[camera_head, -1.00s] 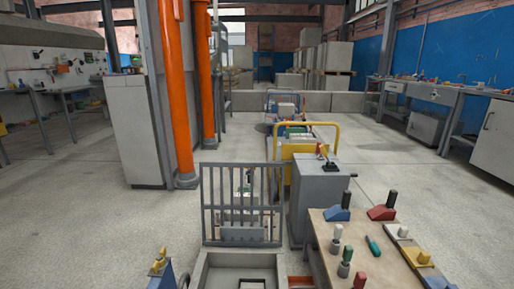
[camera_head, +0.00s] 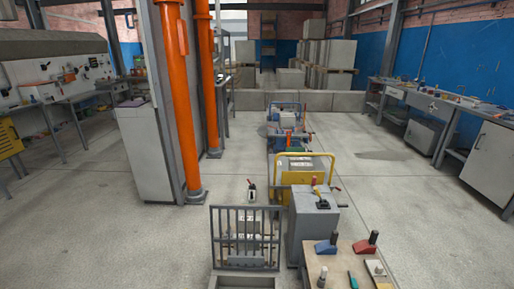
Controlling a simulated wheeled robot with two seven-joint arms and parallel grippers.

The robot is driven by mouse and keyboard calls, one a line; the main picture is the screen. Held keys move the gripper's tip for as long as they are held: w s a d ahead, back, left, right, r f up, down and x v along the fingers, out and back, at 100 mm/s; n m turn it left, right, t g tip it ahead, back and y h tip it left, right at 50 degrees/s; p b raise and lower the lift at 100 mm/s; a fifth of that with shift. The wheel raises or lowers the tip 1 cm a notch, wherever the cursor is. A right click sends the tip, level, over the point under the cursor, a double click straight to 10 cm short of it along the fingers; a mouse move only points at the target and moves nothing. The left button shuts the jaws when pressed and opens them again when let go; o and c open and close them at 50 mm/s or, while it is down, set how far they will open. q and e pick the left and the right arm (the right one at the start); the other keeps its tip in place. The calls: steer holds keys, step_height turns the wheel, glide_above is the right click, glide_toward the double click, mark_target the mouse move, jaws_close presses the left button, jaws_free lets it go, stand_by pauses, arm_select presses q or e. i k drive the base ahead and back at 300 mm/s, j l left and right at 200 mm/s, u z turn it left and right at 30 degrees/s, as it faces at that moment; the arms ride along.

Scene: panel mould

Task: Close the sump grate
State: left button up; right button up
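The sump grate (camera_head: 246,238) is a dark grey barred panel. It stands upright, hinged open at the far edge of the sump. The sump's pale frame (camera_head: 246,279) shows only in part at the bottom edge of the head view; the rest of the sump is cut off. A small grey box-like unit shows through the bars behind the grate. Neither of my grippers is in view.
A grey cabinet (camera_head: 313,225) stands right beside the grate. A workbench (camera_head: 343,272) with coloured handles is at the bottom right. A yellow-railed machine (camera_head: 300,180) stands behind the cabinet. Orange pipes (camera_head: 176,100) rise at the left. The floor left of the grate is clear.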

mark_target(220, 239)
steer(key=i+j+u, duration=0.1)
steer(key=j+u, duration=0.25)
steer(key=j, duration=0.2)
steer(key=i+j+u, duration=0.2)
steer(key=j+u, duration=0.15)
steer(key=j, duration=0.15)
steer(key=i+j+u, duration=0.35)
steer(key=j, duration=0.15)
steer(key=i+j+u, duration=0.2)
steer(key=j+u, duration=0.2)
steer(key=i+j+u, duration=0.35)
steer(key=i+z, duration=0.3)
steer(key=z, duration=0.15)
steer(key=i+z, duration=0.45)
steer(key=i+j+z, duration=0.1)
steer(key=z, duration=0.4)
steer(key=i+z, duration=0.65)
steer(key=z, duration=0.2)
steer(key=i+j+z, duration=0.1)
steer(key=i+z, duration=0.35)
steer(key=i+j+z, duration=0.2)
steer(key=z, duration=0.2)
steer(key=i+j+z, duration=0.2)
steer(key=j+z, duration=0.25)
steer(key=i+j+z, duration=0.2)
steer(key=j+z, duration=0.25)
steer(key=i+j+z, duration=0.1)
steer(key=j+z, duration=0.3)
